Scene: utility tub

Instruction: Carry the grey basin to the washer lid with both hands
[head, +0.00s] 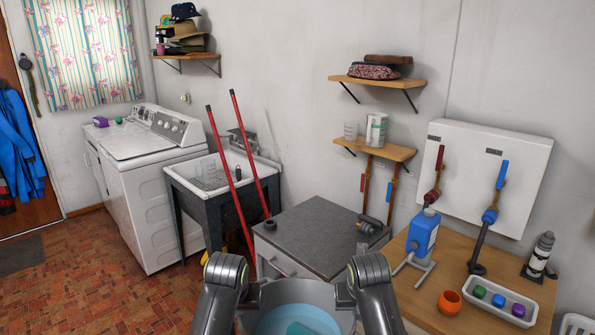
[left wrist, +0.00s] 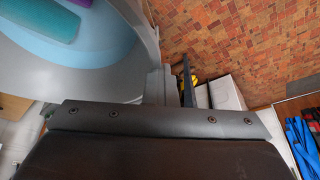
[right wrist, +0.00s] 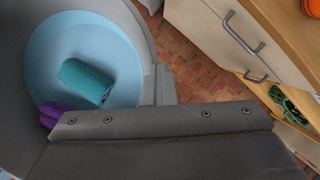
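The grey basin (head: 262,297) is at the bottom middle of the head view, close in front of me. Its inside is light blue, with a teal roll (right wrist: 85,82) and a purple roll (right wrist: 54,114) in it. My left gripper (left wrist: 157,85) is at one side of the basin's rim and my right gripper (right wrist: 161,85) at the opposite side. Both appear shut on it, though the fingertips are partly hidden. The basin looks held up, with floor visible beyond it. The white washer's lid (head: 138,143) is at the far left; its middle looks bare.
A utility sink (head: 220,172) with two red-handled tools leaning on it stands right of the washer. A grey-topped cabinet (head: 315,235) is just ahead. A wooden counter (head: 425,280) with a blue bottle and tray is at right. Brick-patterned floor (head: 110,285) is clear at left.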

